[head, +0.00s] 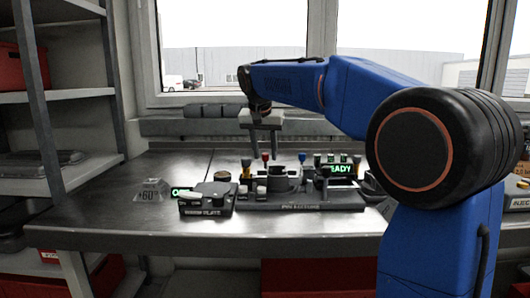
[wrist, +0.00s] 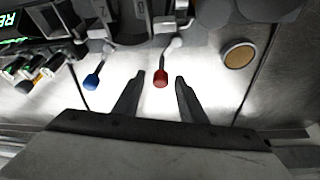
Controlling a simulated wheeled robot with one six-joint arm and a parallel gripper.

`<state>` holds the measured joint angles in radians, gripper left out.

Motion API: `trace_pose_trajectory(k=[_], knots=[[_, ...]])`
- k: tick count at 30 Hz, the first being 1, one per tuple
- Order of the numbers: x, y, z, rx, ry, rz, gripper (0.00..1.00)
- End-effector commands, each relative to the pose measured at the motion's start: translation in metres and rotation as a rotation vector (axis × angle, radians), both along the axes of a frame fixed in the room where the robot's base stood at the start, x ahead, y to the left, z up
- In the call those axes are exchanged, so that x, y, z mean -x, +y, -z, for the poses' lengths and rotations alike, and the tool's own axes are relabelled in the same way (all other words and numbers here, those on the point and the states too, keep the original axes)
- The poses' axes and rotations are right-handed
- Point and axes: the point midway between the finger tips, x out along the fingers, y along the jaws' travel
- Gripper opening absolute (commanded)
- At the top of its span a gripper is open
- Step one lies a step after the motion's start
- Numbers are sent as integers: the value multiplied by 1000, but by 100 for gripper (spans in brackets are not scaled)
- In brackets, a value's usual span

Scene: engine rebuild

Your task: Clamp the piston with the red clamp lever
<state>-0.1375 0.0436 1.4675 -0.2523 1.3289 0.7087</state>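The red clamp lever (head: 265,157) stands up at the back of the dark fixture (head: 325,206) on the workbench. In the wrist view its red knob (wrist: 161,78) is on the end of a short grey arm, between my fingertips. My gripper (head: 265,152) points down over the back of the fixture. Its fingers are open in the wrist view (wrist: 160,80), one on each side of the red knob, with gaps showing. I cannot tell whether the tips are at knob height. A dark round part (head: 283,180) sits in the fixture; I cannot tell surely that it is the piston.
A blue-knobbed lever (wrist: 92,82) is close beside my gripper. A round tan-topped part (wrist: 239,54) lies on its other side. A box with a green READY display (head: 338,170) stands at right, and a small dark station (head: 207,199) at left. The left bench is mostly clear.

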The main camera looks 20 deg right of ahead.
Motion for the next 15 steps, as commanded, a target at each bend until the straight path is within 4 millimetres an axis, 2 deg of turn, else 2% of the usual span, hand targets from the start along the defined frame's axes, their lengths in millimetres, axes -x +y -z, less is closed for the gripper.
trace_pose_trajectory(k=[10,15], knots=[[1,1,-4,0,-1,0,37],[7,5,-22,0,-4,-1,37]])
